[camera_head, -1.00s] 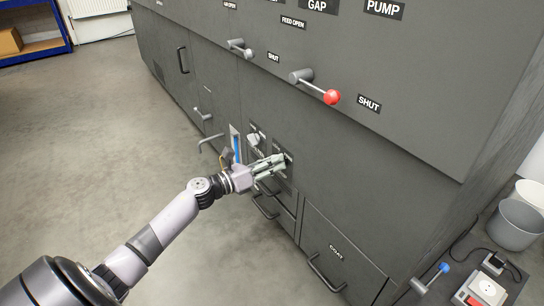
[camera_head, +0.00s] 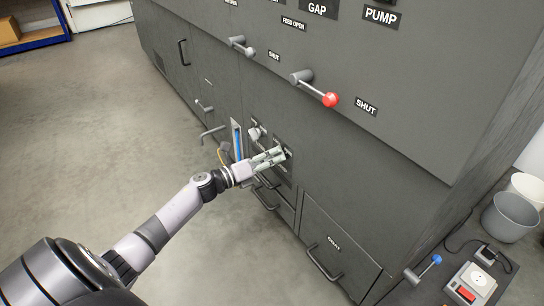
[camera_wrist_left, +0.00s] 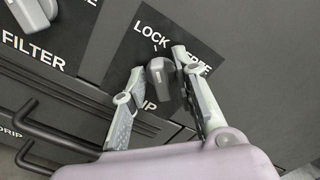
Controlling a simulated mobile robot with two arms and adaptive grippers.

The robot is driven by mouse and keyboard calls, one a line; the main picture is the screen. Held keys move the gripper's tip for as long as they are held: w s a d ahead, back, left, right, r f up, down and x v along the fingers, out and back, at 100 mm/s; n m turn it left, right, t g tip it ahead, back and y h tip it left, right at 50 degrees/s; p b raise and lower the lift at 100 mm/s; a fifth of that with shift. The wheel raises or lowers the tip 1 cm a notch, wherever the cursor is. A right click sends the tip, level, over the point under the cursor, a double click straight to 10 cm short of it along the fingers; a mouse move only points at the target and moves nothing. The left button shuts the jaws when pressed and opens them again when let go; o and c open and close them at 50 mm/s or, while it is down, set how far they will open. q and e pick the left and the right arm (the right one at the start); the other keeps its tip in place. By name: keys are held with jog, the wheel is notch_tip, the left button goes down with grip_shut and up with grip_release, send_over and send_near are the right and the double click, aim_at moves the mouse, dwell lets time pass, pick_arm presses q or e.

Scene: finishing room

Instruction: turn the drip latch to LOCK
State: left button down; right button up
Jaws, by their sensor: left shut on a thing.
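The drip latch (camera_wrist_left: 159,74) is a small grey knob on a dark plate (camera_wrist_left: 128,50) marked LOCK and FREE, with the DRIP label partly hidden. Its upper end points up at the tick under LOCK. My left gripper (camera_wrist_left: 158,64) has one finger on each side of the knob and is shut on it. In the head view my left gripper (camera_head: 280,155) reaches the low front of the grey machine, and its fingers hide the latch there. My right gripper is not in view.
A FILTER knob (camera_wrist_left: 33,12) is left of the latch plate. Drawer handles (camera_head: 265,198) stick out just below my gripper. Levers with a red knob (camera_head: 330,99) and a grey end (camera_head: 249,52) project above. The floor (camera_head: 120,130) to the left is clear.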

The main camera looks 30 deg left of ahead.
pick_arm(q)
jog(key=c, duration=1.6)
grip_release()
jog(key=shift+c, duration=0.2)
jog(key=v, duration=1.2)
jog(key=shift+d, duration=0.1)
